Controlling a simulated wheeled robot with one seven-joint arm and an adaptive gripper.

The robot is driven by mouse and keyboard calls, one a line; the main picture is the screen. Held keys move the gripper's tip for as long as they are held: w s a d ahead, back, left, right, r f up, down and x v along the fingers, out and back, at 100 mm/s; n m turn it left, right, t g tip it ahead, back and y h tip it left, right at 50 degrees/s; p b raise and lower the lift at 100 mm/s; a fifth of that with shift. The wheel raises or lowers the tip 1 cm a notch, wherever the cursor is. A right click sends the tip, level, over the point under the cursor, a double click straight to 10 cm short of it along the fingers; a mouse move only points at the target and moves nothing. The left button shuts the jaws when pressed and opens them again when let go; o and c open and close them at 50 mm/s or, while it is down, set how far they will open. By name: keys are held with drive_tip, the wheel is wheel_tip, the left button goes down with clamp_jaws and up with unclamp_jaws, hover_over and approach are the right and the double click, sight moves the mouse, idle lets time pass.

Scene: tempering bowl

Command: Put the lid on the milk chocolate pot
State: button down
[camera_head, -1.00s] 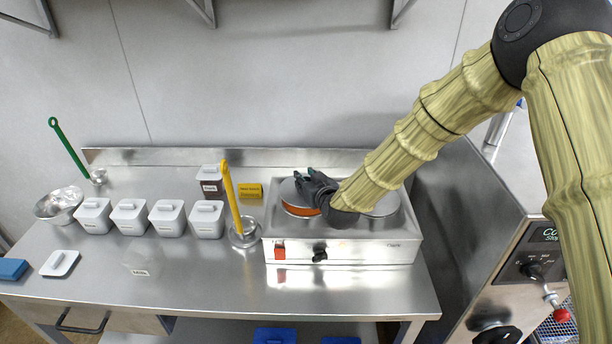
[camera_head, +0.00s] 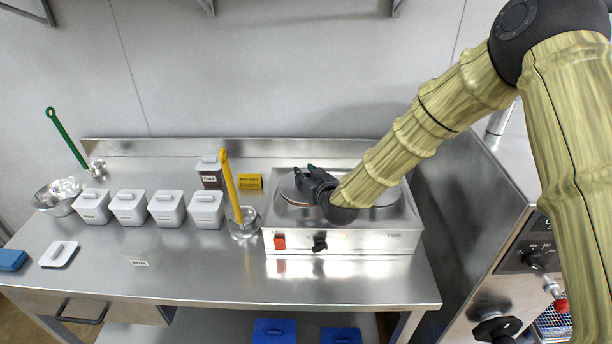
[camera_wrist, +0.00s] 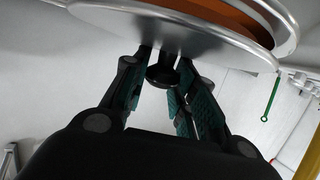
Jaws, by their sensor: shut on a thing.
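My gripper (camera_head: 310,178) is over the left well of the steel warmer, shut on the black knob (camera_wrist: 162,78) of a round silver lid (camera_wrist: 150,25). In the head view the lid (camera_head: 288,189) sits over the left pot (camera_head: 296,203), partly hidden by my gripper. The wrist view, which is upside down, shows a crescent of orange-brown chocolate (camera_wrist: 225,18) between the lid's edge and the pot's rim, so the lid does not fully cover it there. I cannot tell whether lid and rim touch.
The right well (camera_head: 386,196) is partly behind my arm. The front counter is mostly clear.

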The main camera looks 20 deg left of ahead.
drive_tip(key=c, duration=1.1)
unclamp_jaws()
drive_tip(key=shift+o, duration=0.2)
